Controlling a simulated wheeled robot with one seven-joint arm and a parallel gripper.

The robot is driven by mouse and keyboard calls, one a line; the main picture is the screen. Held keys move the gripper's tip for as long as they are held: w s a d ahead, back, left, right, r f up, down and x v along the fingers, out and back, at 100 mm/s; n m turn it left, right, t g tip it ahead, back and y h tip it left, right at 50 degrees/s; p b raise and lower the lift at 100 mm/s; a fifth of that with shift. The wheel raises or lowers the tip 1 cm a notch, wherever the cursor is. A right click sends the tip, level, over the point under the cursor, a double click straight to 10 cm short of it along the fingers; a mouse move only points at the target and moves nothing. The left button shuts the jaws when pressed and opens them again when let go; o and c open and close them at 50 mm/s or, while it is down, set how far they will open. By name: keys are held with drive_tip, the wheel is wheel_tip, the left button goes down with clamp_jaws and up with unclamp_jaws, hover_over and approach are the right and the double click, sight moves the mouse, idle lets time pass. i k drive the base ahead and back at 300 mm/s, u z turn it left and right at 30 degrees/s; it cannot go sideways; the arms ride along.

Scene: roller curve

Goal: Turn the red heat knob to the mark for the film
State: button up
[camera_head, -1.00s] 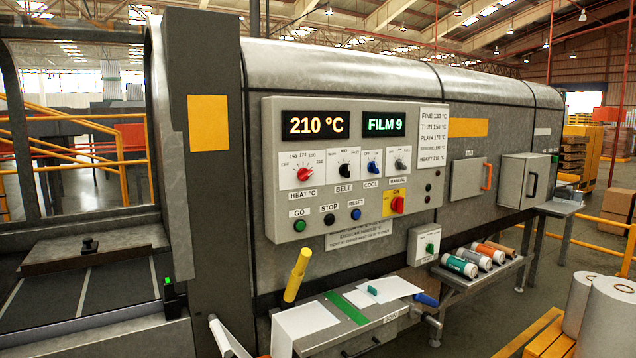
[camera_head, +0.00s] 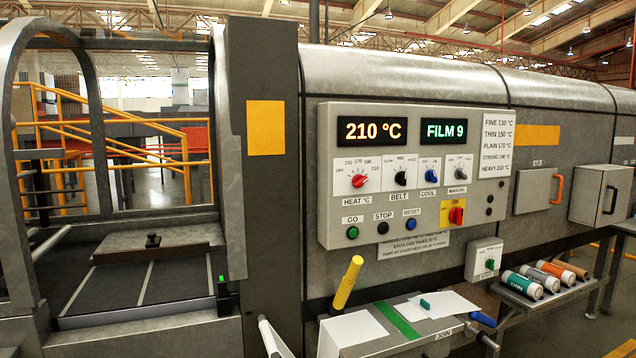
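The red heat knob (camera_head: 359,180) sits on a white dial plate at the left of the control panel (camera_head: 330,225). Marks from OFF through 150, 170, 190 and 210 ring it; its exact pointing is too small to tell. The orange display (camera_head: 372,130) above reads 210 °C. The green display (camera_head: 444,131) reads FILM 9. The chart (camera_head: 496,145) at the panel's right lists FINE 130, THIN 150, PLAIN 170, STRONG 190 and HEAVY 210 °C. Several film rolls, teal (camera_head: 521,284), grey and orange (camera_head: 562,269), lie on a low shelf. My gripper is not in view.
Belt, cool and manual knobs and a red switch (camera_head: 456,215) on yellow sit beside the heat knob. GO, STOP and RESET buttons are below. A yellow handle (camera_head: 347,282) stands up above a small side table (camera_head: 408,343) with papers. The space before the panel looks clear.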

sight(358, 180)
drive_tip(key=z, duration=0.05)
drive_tip(key=i, duration=1.1)
drive_tip(key=z, duration=0.85)
